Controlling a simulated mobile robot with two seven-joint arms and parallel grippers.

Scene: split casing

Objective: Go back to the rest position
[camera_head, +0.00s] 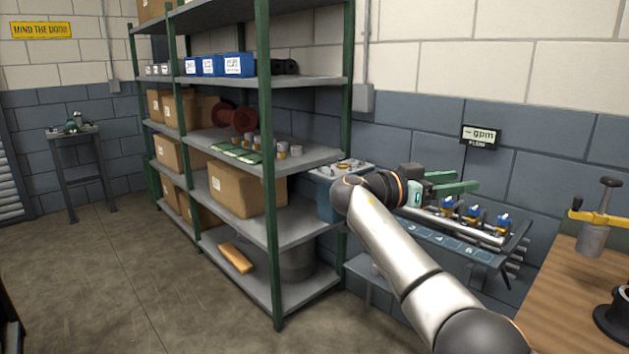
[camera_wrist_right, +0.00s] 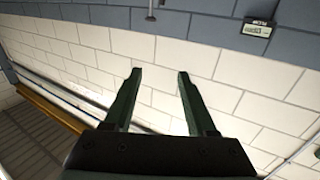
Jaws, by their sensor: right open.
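My right gripper (camera_head: 452,183) has two green fingers and is open and empty in the head view. It is raised over the back of a grey bench with pipes and blue-topped valves, in front of the blue block wall. In the right wrist view, the two fingers of the right gripper (camera_wrist_right: 155,75) are spread apart with nothing between them, against a pale brick wall. My right arm reaches in from the bottom right of the head view. My left gripper is in neither view.
A green-posted shelf (camera_head: 300,230) with boxes and parts stands left of my right arm. The valve bench (camera_head: 440,240) lies below the gripper. A wooden table (camera_head: 570,300) with a yellow-handled tool (camera_head: 594,238) is at the right. The floor (camera_head: 100,280) at the left is clear.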

